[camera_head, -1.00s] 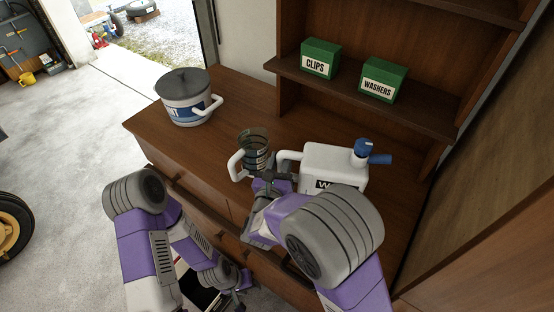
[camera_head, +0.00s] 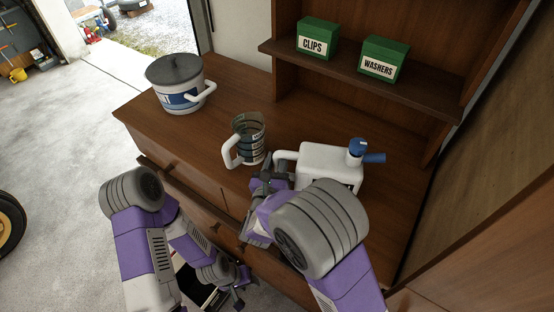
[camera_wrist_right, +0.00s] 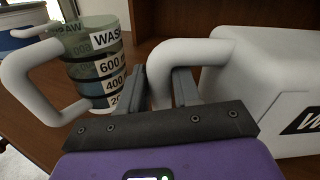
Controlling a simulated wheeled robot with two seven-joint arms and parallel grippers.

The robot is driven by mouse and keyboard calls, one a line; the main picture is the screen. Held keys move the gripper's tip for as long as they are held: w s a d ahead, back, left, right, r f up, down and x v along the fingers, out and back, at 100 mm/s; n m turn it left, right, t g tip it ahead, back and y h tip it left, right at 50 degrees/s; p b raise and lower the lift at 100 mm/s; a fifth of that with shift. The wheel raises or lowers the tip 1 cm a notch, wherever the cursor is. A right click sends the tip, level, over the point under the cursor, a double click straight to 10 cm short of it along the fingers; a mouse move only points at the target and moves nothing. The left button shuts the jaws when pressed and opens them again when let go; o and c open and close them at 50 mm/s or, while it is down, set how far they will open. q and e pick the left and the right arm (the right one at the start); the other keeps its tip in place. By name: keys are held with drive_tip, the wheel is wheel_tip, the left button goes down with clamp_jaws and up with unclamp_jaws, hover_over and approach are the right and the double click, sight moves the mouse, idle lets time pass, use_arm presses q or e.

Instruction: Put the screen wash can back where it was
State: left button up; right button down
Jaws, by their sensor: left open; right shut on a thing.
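The screen wash can (camera_head: 330,158) is a white jug with a blue cap and spout, over the right part of the wooden counter (camera_head: 225,100). Its label, starting with W, is cut off in the right wrist view (camera_wrist_right: 262,85). My right gripper (camera_head: 268,180) is shut on the can's white handle; its fingers (camera_wrist_right: 165,88) show on either side of the handle in the wrist view. The can's lower part is hidden behind my right arm, so I cannot tell whether it touches the counter. My left gripper (camera_head: 236,292) is open, low in front of the drawers.
A clear measuring jug (camera_head: 250,135) with a white handle stands just left of the can. A lidded paint pot (camera_head: 178,88) stands at the counter's left end. Green CLIPS (camera_head: 316,38) and WASHERS (camera_head: 383,60) boxes sit on the shelf behind. Counter between pot and jug is clear.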

drive_tip(key=shift+f+b, duration=0.45)
drive_tip(key=shift+b, duration=0.1)
idle(0.4)
drive_tip(key=c, duration=0.7)
unclamp_jaws()
drive_tip(key=shift+f, duration=0.1)
drive_tip(key=v, duration=0.7)
drive_tip(key=shift+s+a, duration=0.1)
drive_tip(key=shift+s, duration=0.3)
